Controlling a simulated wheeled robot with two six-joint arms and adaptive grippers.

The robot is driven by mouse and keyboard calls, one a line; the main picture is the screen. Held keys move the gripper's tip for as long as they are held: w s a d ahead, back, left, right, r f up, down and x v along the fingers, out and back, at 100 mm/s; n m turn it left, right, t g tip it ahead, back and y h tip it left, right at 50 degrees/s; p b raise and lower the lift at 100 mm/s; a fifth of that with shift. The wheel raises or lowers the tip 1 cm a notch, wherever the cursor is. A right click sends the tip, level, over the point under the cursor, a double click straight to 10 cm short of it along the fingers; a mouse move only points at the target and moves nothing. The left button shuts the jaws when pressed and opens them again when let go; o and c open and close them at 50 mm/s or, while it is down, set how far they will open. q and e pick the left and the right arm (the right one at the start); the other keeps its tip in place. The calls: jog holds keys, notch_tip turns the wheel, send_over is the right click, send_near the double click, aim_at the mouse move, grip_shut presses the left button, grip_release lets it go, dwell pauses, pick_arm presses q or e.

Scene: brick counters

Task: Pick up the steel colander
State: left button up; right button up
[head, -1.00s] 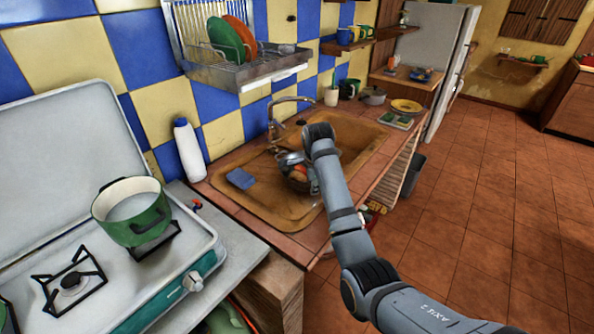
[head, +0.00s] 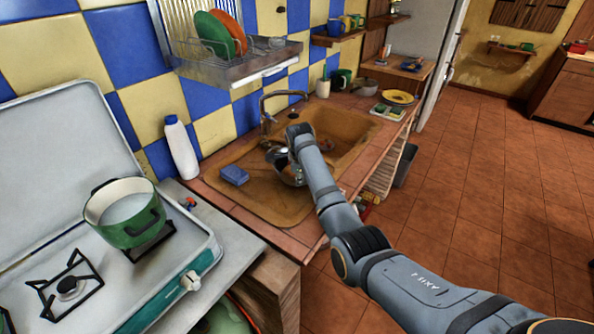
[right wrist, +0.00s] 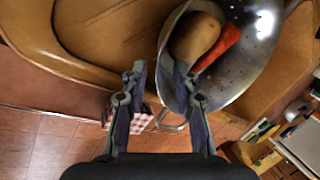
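The steel colander (head: 288,175) is at the sink in the head view, partly hidden behind my right arm. In the right wrist view the shiny, perforated colander (right wrist: 252,72) fills the upper right and holds a potato (right wrist: 195,38) and a carrot (right wrist: 220,48). My right gripper (right wrist: 160,82) is open at the colander's near rim. One finger is outside the rim and the other overlaps the bowl's inner side. I cannot tell whether either finger touches it. In the head view the right gripper (head: 276,155) is mostly hidden. My left gripper is not in view.
The brown sink (head: 262,207) has a faucet (head: 268,115) behind and a blue sponge (head: 234,175) at left. A white bottle (head: 181,148) and a stove with a green pot (head: 128,222) stand further left. A yellow plate (head: 398,97) is at the back right.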

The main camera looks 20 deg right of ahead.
jog(key=shift+w+d+f, duration=0.15)
jog(key=shift+w+f, duration=0.1)
jog(key=shift+f, duration=0.35)
jog(key=shift+w+f, duration=0.2)
jog(key=shift+f, duration=0.15)
jog(key=shift+c, duration=0.6)
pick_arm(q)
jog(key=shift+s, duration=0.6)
pick_arm(e)
jog(key=shift+s, duration=0.1)
grip_shut()
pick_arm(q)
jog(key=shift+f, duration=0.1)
pick_arm(e)
jog(key=shift+r, duration=0.2)
